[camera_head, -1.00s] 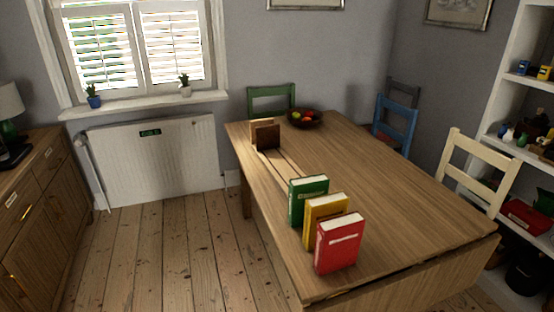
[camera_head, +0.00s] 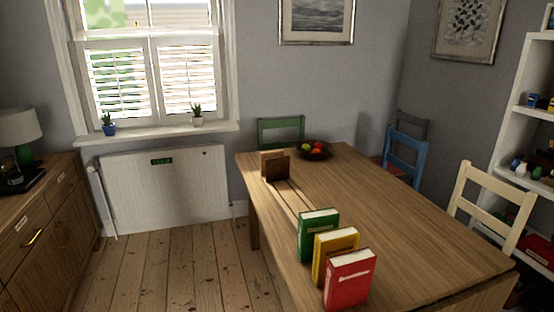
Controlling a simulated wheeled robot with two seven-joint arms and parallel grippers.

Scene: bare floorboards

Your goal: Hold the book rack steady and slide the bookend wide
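The book rack (camera_head: 289,194) lies near the left edge of the wooden table. It has long thin rails and two brown upright ends close together at its far end. The nearer upright, which looks like the bookend (camera_head: 276,172), stands just in front of the other end (camera_head: 267,156). A green book (camera_head: 318,237), a yellow book (camera_head: 334,256) and a red book (camera_head: 349,279) stand upright in a row on the table at the near side. Neither of my grippers shows in the head view.
The wooden table (camera_head: 400,213) has wide free room right of the rack. A fruit bowl (camera_head: 313,150) sits at its far end. A green chair (camera_head: 281,131), a blue chair (camera_head: 405,152) and a cream chair (camera_head: 487,203) stand around it. A sideboard (camera_head: 45,225) is at the left.

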